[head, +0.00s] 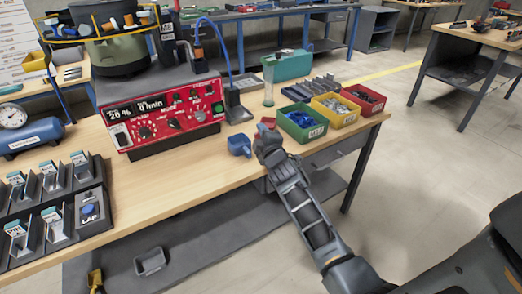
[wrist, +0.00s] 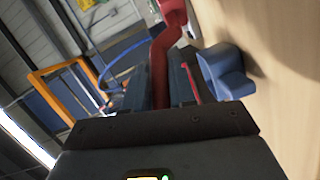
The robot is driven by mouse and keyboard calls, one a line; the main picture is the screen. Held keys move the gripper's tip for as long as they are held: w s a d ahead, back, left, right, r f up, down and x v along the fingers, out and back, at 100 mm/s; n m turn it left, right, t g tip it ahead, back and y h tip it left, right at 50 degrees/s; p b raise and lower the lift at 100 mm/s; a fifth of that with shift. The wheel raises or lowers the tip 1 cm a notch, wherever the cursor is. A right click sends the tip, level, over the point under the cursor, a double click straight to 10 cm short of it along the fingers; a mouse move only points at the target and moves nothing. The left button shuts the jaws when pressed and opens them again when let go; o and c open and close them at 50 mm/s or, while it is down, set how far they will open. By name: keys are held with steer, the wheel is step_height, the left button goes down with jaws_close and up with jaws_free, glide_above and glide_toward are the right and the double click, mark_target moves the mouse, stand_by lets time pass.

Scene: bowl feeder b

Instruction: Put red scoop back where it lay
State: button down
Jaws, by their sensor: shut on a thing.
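My gripper (head: 265,137) is over the front edge area of the wooden table, left of the green bin. It is shut on the red scoop (head: 267,122), of which only a little shows past the fingers in the head view. In the wrist view the red scoop (wrist: 163,50) runs up between the dark fingers (wrist: 170,86), its wider end at the top edge. A blue scoop (head: 239,145) lies on the table just left of my gripper, and also shows close beside the fingers in the wrist view (wrist: 228,72). Whether the red scoop touches the table, I cannot tell.
Green (head: 302,122), yellow (head: 335,109) and red (head: 363,99) bins of parts stand to the right. A red control box (head: 165,115) stands at left behind. A grey holder (head: 237,112) and clear cylinder (head: 268,85) stand behind my gripper. Bare tabletop (head: 195,165) lies left.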

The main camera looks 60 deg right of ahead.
steer(key=shift+f+b, duration=1.45)
steer(key=shift+f, duration=0.45)
steer(key=shift+f, duration=0.1)
steer(key=shift+f, duration=0.15)
steer(key=c, duration=0.9)
jaws_free()
